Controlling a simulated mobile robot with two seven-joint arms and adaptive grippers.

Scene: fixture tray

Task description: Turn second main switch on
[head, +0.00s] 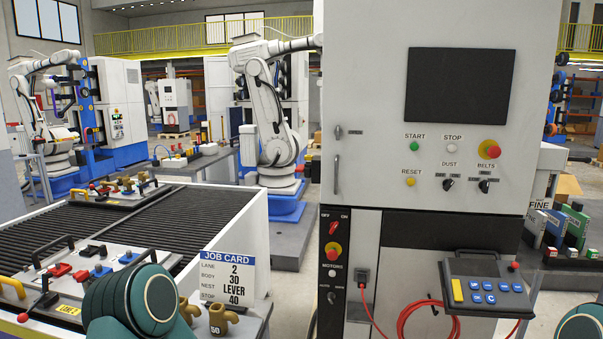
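A grey cabinet (375,100) stands at the centre right. On its lower left panel a red rotary switch (333,228) sits under OFF and ON labels; its exact setting is too small to tell. The upper panel has DUST (448,184) and BELTS (484,185) selectors. No label reading "second main switch" is legible. Teal links of my arms show at the bottom left and bottom right corner. Neither gripper is in view, and nothing of mine touches a switch there.
A control pendant (487,284) juts from the cabinet front, with a red cable (410,312) hanging beside it. A job card (227,277) stands beside a fixture tray (110,255) at the left. A white robot arm (270,100) stands behind. Coloured binders (556,228) stand at right.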

